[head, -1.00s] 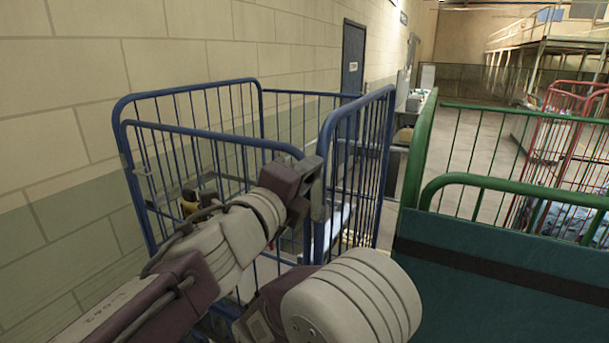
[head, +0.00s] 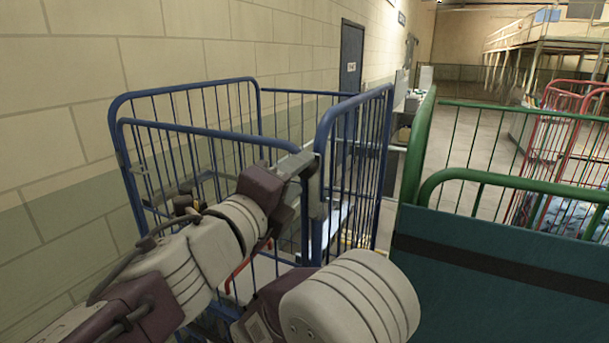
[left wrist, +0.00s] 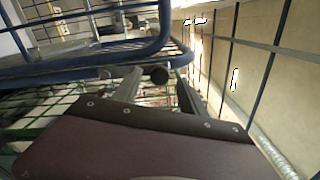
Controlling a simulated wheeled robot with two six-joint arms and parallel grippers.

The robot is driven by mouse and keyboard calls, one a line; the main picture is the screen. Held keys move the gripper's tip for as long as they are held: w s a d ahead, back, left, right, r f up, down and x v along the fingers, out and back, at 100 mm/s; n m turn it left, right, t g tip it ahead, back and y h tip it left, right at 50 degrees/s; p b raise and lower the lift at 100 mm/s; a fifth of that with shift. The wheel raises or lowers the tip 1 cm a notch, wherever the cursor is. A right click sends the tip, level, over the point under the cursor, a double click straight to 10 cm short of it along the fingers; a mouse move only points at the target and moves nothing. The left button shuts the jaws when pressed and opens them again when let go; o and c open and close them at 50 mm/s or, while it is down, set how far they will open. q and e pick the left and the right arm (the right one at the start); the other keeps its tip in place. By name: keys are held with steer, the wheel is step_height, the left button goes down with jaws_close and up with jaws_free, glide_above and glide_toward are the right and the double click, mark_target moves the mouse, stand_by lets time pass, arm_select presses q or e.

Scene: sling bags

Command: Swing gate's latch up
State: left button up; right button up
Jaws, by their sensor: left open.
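The blue barred gate (head: 357,165) stands upright on the right side of a blue roll cage (head: 185,128). A grey metal piece, which looks like the latch (head: 317,190), sits upright on the gate's near edge. My left gripper (head: 302,163) is at that edge, close to the top of the grey piece; contact cannot be told. In the left wrist view, its two fingers (left wrist: 160,88) are apart, with a dark round knob end between them, and blue cage rails lie just beyond. My right gripper is out of view.
A green cage (head: 500,190) with a dark teal panel (head: 480,275) stands close on the right. A red cage (head: 560,140) is behind it. A block wall (head: 180,45) runs along the left. Open floor (head: 478,150) shows farther back.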

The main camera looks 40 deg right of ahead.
arm_select(q)
steer(key=v, duration=0.5)
steer(key=shift+s+a, duration=0.1)
steer(key=shift+a, duration=0.05)
